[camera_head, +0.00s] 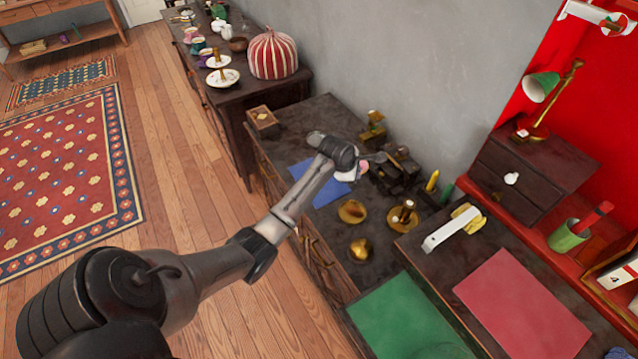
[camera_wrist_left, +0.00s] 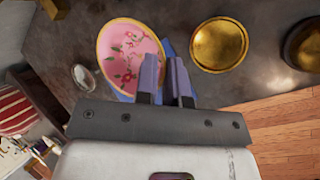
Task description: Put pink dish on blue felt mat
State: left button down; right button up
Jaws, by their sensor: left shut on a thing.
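The pink dish (camera_wrist_left: 130,55) is oval with red flowers and a gold rim. My left gripper (camera_wrist_left: 166,68) is shut on its edge. In the head view only a small part of the dish (camera_head: 352,173) shows beside my left gripper (camera_head: 362,166); my arm hides the rest. The blue felt mat (camera_head: 332,193) lies on the dark cabinet top, partly under my arm in that view. In the wrist view blue parts of the mat (camera_wrist_left: 170,44) show behind the dish and fingers. I cannot tell whether the dish touches the mat.
A shallow brass dish (camera_head: 352,211), a brass pot (camera_head: 361,248) and a brass piece with a knob (camera_head: 402,215) stand right of the mat. A small wooden box (camera_head: 262,121) is at the cabinet's left corner. Dark objects (camera_head: 398,172) crowd the wall side.

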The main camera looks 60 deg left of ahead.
pick_arm(q)
jog(key=s+a+f+b, duration=0.1)
jog(key=a+f, duration=0.1)
jog(key=a, duration=0.1)
jog(key=s+a+f+b, duration=0.1)
jog(key=s+a+f, duration=0.1)
jog(key=a+f, duration=0.1)
jog(key=s+a+f+b, duration=0.1)
jog(key=a+f+b, duration=0.1)
jog(key=a, duration=0.3)
jog(key=shift+s+a+f, duration=0.2)
jog(key=shift+f, duration=0.05)
jog(key=shift+f+b, duration=1.1)
jog(key=shift+f, duration=1)
jog(key=c, duration=1.2)
grip_release()
jog(key=shift+r, duration=0.15)
